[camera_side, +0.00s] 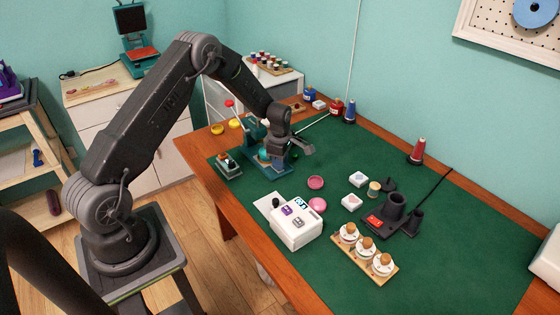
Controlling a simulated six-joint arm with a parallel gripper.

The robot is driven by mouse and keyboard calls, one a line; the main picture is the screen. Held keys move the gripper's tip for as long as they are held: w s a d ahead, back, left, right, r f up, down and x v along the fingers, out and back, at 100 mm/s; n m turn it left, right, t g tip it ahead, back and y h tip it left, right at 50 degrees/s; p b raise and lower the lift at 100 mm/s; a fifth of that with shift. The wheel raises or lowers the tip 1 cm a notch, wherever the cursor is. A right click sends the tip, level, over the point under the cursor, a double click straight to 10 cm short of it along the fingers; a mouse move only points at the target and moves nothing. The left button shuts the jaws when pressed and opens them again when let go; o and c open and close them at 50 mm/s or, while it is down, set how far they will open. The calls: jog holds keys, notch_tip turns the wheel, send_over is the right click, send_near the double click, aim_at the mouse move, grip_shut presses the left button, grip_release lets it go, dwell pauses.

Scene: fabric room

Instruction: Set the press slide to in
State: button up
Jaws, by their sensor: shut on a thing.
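The teal press (274,163) stands near the left end of the green mat, at the back left of the table. Its lever with a red knob (229,103) sticks up to the left. My gripper (304,149) is at the right side of the press, low over its base, and is shut on a part there, which looks to be the press slide. The fingers and my wrist hide most of the slide, and I cannot tell its position.
A white machine (295,225), pink discs (317,205) and a wooden rack of jars (364,250) are in front and to the right.

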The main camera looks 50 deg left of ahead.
grip_shut()
jog(key=shift+a, duration=2.4)
jog(key=o, duration=0.7)
grip_release()
jog(key=shift+r, duration=0.15)
